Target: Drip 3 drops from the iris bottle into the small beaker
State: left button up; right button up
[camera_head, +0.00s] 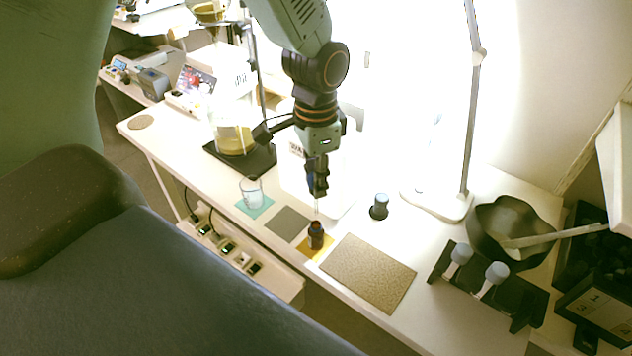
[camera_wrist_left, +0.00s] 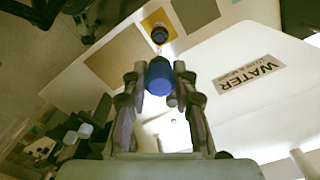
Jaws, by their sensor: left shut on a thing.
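My left gripper (camera_head: 317,190) is shut on a dropper with a blue bulb (camera_wrist_left: 159,80), held upright. Its thin glass tube (camera_head: 316,206) points down toward an open brown bottle (camera_head: 316,236) on a yellow mat (camera_head: 327,246). I cannot tell whether the tip is just above or inside the bottle's mouth. The bottle also shows in the left wrist view (camera_wrist_left: 159,34); no label is readable. The small clear beaker (camera_head: 251,190) stands on a teal mat (camera_head: 263,207), left of the gripper. My right gripper is not in view.
A bare grey mat (camera_head: 287,224) lies between beaker and bottle. A brown speckled mat (camera_head: 368,272) is to the right. A blue-topped bottle (camera_head: 380,206) stands behind. A rack (camera_head: 520,296) with grey-topped items and a dark bowl (camera_head: 510,225) are right. A flask of yellow liquid (camera_head: 234,139) stands back left.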

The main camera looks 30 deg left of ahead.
aim_at(316, 211)
pick_arm(q)
jog(key=shift+f, duration=0.15)
jog(key=shift+f+b, duration=0.4)
jog(key=shift+f, duration=0.45)
grip_shut()
jog(key=shift+f, duration=0.1)
dwell(0.3)
jog(key=shift+f+b, duration=1.8)
jog(key=shift+f, duration=2.05)
